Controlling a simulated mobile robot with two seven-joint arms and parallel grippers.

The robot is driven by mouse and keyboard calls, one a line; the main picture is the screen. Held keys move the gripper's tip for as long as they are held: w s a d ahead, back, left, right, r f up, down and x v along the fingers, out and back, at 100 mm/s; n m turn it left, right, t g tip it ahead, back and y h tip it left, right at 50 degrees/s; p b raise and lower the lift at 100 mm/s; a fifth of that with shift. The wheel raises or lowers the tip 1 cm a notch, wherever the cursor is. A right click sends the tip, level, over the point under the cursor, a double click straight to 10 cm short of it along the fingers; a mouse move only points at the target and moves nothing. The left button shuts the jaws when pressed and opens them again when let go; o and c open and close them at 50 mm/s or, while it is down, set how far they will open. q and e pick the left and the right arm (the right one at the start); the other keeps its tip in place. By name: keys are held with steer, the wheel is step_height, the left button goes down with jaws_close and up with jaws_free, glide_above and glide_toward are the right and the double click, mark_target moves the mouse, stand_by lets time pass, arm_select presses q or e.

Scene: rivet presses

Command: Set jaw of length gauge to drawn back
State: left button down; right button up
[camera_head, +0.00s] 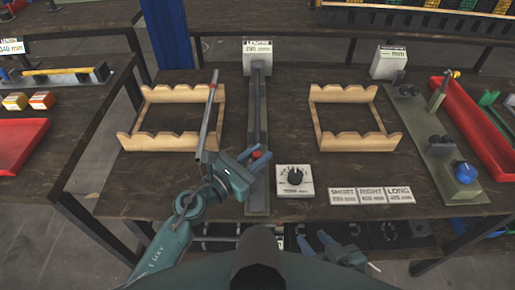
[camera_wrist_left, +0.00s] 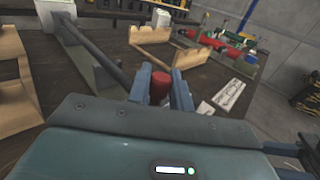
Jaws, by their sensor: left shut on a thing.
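The length gauge is a long grey rail (camera_head: 258,105) running from front to back on the table. A display box (camera_head: 257,53) at its far end reads about 395 mm. The red knob (camera_head: 257,154) of its jaw is near the front end of the rail. My left gripper (camera_head: 259,160) is at this knob. In the left wrist view the red knob (camera_wrist_left: 160,88) stands between the two fingers, and they are shut on it. My right gripper (camera_head: 316,241) hangs low at the table's front edge, its fingers apart and empty.
Wooden racks stand left (camera_head: 165,143) and right (camera_head: 357,142) of the rail. A press (camera_head: 440,150) and red tray (camera_head: 478,125) stand farther right.

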mark_target(257, 175)
arm_select(q)
steer(key=s, duration=0.5)
steer(key=shift+d+f, duration=0.1)
steer(key=c, duration=1.3)
jaws_free()
steer(key=shift+s, duration=0.15)
